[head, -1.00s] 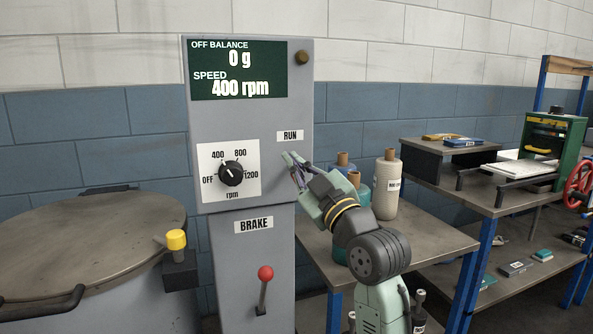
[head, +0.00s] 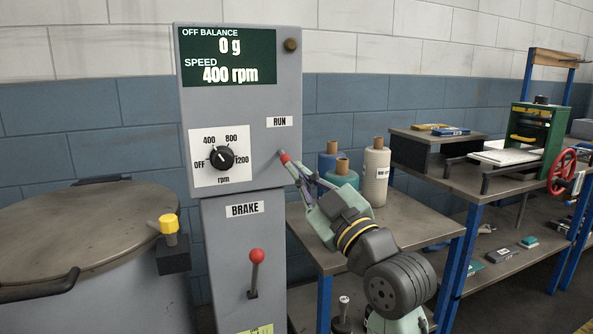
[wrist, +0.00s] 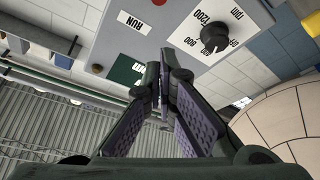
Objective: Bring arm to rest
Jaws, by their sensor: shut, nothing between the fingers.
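My gripper (head: 293,168) is shut and empty, just below and right of the small red-tipped RUN switch (head: 284,157) on the grey control panel (head: 240,115). In the head view the fingertips overlap or lie very close to the switch; I cannot tell if they touch. My arm reaches up from the lower right, bent at the wrist. The display (head: 226,55) reads 0 g and 400 rpm. The speed knob (head: 222,157) points near 400.
A red-knobbed brake lever (head: 256,258) stands below the BRAKE label. The round-lidded machine (head: 80,230) with a yellow knob (head: 168,225) is at left. Spools, including a white one (head: 375,175), stand on the table behind my arm. A bench with a green press (head: 538,130) is at right.

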